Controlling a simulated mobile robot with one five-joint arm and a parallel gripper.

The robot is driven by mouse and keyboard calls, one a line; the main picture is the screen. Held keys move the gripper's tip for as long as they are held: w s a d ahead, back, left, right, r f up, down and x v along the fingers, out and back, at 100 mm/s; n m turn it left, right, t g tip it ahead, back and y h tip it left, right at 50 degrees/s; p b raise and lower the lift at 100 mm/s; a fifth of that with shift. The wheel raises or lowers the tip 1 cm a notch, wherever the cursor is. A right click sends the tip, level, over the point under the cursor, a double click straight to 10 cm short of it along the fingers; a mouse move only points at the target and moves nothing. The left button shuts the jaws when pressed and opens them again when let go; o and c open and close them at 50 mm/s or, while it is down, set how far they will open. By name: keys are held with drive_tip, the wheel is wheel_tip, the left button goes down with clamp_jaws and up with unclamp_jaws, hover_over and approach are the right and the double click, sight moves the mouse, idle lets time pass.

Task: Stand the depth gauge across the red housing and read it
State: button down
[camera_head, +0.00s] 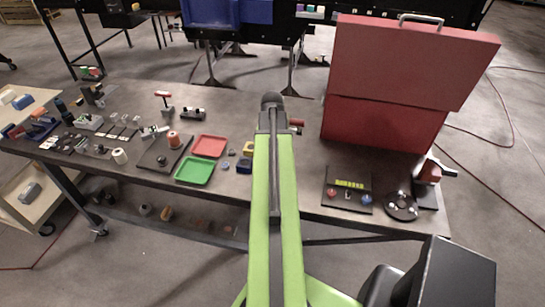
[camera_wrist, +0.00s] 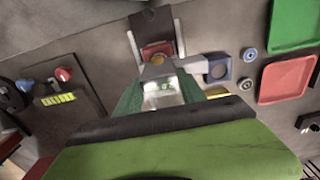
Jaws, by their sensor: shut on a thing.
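In the wrist view, the red housing (camera_wrist: 152,49) lies beyond my gripper (camera_wrist: 160,78), with a round orange-yellow part at its near edge and grey pieces on either side. My gripper is shut on a pale grey piece that looks like the depth gauge (camera_wrist: 162,94), between two dark green sides. From this angle I cannot tell whether the gauge touches the housing, and I cannot make out a reading. In the head view, my green arm hides the gripper and the gauge. A small red part (camera_head: 297,123), possibly the housing, shows just right of the arm's end.
A blue block with a hole (camera_wrist: 217,67) sits close to the right of my gripper in the wrist view. Green (camera_head: 195,170) and red (camera_head: 209,146) trays lie left of my arm. A black board with a yellow display (camera_head: 349,184) and a large red case (camera_head: 385,125) stand right.

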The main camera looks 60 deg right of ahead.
drive_tip(key=c, duration=0.7)
unclamp_jaws()
drive_tip(key=shift+f, duration=0.1)
wheel_tip(320, 180, up, 13)
drive_tip(key=p, duration=1.3)
drive_tip(key=shift+r, duration=0.2)
drive_tip(key=shift+f, duration=0.1)
